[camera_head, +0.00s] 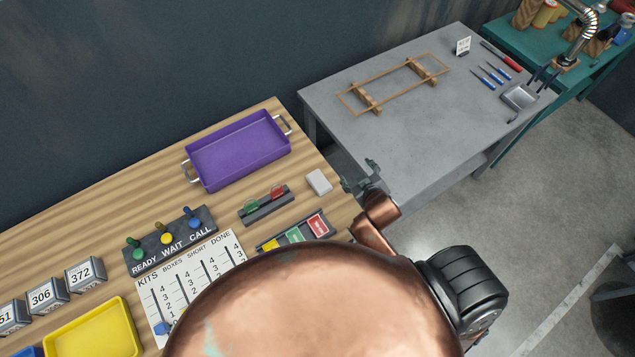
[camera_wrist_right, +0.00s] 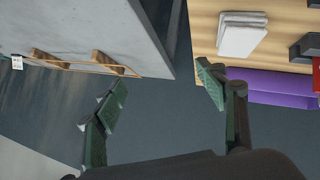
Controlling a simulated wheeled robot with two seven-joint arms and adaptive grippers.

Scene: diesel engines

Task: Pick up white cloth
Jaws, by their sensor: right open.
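The white cloth (camera_head: 319,182) is a small folded stack lying on the wooden table near its right edge. It also shows in the right wrist view (camera_wrist_right: 242,35), at the upper right. My right gripper (camera_head: 360,177) is open and empty, just right of the cloth and apart from it, by the table's edge. In the right wrist view, its green-padded fingers (camera_wrist_right: 160,88) are spread over the gap between the two tables, with the cloth beyond the right finger. My left gripper is not in view.
A purple tray (camera_head: 238,150) stands behind the cloth. A dark holder with green and red pieces (camera_head: 265,205) lies to its left. A grey table (camera_head: 400,150) with a wooden frame (camera_head: 395,83) stands to the right. My copper-coloured arm hides part of the wooden table's front.

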